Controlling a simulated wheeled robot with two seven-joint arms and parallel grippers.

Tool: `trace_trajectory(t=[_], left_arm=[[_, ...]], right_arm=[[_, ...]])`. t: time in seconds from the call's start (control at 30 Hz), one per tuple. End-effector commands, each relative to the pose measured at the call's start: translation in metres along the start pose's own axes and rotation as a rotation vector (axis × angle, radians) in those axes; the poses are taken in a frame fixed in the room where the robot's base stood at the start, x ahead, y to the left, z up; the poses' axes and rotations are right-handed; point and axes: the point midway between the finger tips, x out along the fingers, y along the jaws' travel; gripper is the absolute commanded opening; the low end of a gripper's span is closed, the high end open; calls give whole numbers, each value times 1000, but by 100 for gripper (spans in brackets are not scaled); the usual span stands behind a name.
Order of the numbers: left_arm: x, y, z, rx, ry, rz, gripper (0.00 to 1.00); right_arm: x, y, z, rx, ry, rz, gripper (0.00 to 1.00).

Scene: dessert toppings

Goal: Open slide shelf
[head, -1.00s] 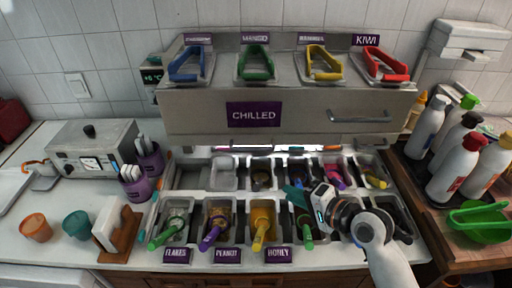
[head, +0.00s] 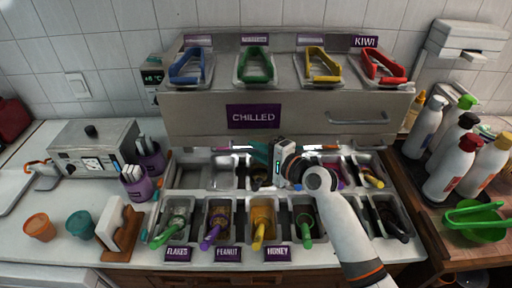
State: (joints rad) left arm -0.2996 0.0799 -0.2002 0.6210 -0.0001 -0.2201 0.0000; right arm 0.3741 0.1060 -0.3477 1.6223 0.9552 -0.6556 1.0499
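The slide shelf is the grey metal drawer front (head: 200,118) with a purple CHILLED label (head: 252,116) and a bar handle (head: 358,118) at its right. It stands behind and above the topping bins. My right gripper (head: 258,152) is over the back row of bins, just below the drawer's lower edge, left of the handle and apart from it. Its fingers point left and show teal. I cannot tell whether they are open or shut. My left gripper is not in view.
Several bins with coloured spoons fill the front. Cups (head: 40,228) stand at left.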

Motion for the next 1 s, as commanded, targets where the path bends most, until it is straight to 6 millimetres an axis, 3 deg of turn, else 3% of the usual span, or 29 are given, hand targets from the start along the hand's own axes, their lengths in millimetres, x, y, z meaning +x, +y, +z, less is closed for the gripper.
trace_trajectory(t=[0.37, 0.5, 1.0], left_arm=[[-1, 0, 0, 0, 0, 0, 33], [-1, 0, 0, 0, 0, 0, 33], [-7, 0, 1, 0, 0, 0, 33]], right_arm=[[6, 0, 0, -1, 0, 0, 19], [6, 0, 0, -1, 0, 0, 0], [1, -1, -5, 0, 1, -4, 0]])
